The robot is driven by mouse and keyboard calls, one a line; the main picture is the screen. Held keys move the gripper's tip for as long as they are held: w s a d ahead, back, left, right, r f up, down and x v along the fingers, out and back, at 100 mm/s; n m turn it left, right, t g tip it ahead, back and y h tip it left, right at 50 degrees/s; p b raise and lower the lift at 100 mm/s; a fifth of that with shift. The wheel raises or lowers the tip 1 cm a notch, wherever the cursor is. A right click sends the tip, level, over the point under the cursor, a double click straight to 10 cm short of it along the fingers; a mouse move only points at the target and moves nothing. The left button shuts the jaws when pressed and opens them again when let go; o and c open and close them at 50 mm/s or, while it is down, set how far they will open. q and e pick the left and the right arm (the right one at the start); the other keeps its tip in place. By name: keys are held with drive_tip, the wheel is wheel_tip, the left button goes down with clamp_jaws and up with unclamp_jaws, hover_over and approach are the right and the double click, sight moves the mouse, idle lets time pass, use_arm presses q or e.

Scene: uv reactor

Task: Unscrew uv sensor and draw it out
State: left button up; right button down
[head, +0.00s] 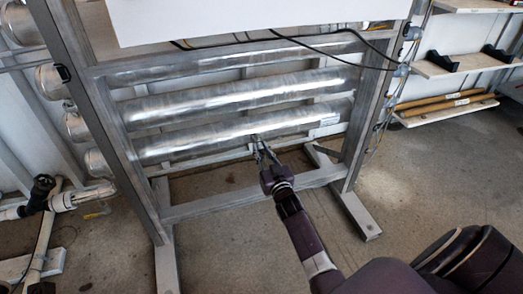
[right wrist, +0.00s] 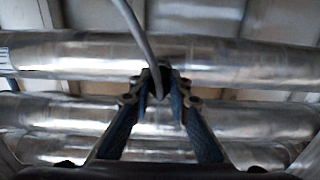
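The reactor's shiny metal tubes (head: 235,101) lie horizontally in a grey frame. My right gripper (head: 256,138) reaches up to the lowest tube (head: 200,140). In the right wrist view, the two blue-padded fingers of my right gripper (right wrist: 161,76) come together at their tips around the end of a grey cable (right wrist: 138,38). The uv sensor itself is mostly hidden between the fingertips. I cannot tell whether it is still seated in the tube. My left gripper is not in view.
A white panel (head: 250,12) overhangs the tubes, with black cables (head: 310,47) below it. The frame's right post (head: 372,95) and lower crossbar (head: 225,203) stand near my right arm. Shelves (head: 440,67) are at the right. The floor in front is open.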

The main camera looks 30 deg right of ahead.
drive_tip(key=n, duration=0.5)
drive_tip(key=shift+b, duration=0.3)
